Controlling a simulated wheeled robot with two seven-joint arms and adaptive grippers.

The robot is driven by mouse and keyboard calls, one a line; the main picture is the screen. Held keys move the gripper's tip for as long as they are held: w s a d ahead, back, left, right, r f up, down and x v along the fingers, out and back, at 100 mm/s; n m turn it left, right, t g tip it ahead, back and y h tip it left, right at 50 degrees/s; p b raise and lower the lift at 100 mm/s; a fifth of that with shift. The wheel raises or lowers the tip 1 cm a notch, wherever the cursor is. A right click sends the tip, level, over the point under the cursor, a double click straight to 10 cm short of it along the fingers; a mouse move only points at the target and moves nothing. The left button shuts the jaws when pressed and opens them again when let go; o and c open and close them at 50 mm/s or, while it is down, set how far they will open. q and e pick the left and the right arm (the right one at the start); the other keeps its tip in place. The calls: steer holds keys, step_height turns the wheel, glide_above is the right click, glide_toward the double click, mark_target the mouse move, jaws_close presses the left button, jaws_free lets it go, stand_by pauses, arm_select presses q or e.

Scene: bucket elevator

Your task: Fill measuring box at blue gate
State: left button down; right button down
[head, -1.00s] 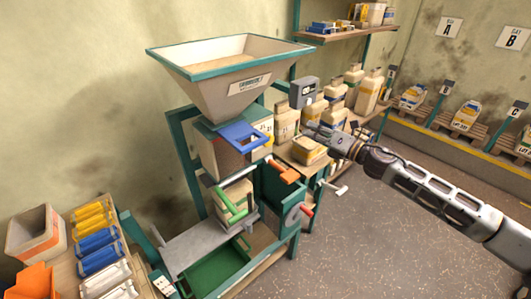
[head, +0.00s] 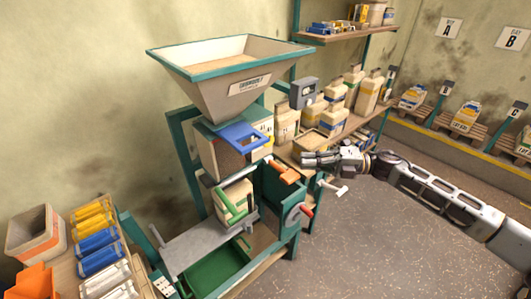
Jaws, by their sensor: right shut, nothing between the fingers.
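The blue gate (head: 240,135) sits under the teal-rimmed hopper (head: 228,82), whose top shows tan material. An orange handle (head: 284,173) is at the right of the machine. My right gripper (head: 304,159) is shut and empty, to the right of the gate and just above and right of the orange handle. My left gripper is out of view.
A red-tipped crank (head: 304,210) and a white handle (head: 336,190) stick out at the machine's right. Cream jugs (head: 333,121) line the bench behind my right gripper. A green tray (head: 214,272) lies low. Floor at right is clear.

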mark_target(260, 144)
steer(key=shift+a, duration=0.15)
stand_by(0.3)
steer(key=shift+w+a+p, duration=0.65)
steer(key=shift+w+a, duration=0.15)
steer(key=shift+a, duration=1.2)
steer(key=shift+w+a+p, duration=0.65)
steer(key=shift+w+a, duration=0.2)
steer(key=shift+a, duration=1.15)
steer(key=shift+w+a+p, duration=0.65)
steer(key=shift+w+a, duration=0.15)
steer(key=shift+a, duration=1.2)
steer(key=shift+w+a+b, duration=0.6)
steer(key=shift+w+a, duration=0.15)
steer(key=shift+w, duration=0.35)
steer(key=shift+w+a+b, duration=0.55)
steer(key=shift+w+a, duration=0.2)
steer(key=shift+w, duration=0.3)
steer(key=shift+r, duration=0.1)
steer(key=shift+s+d, duration=0.1)
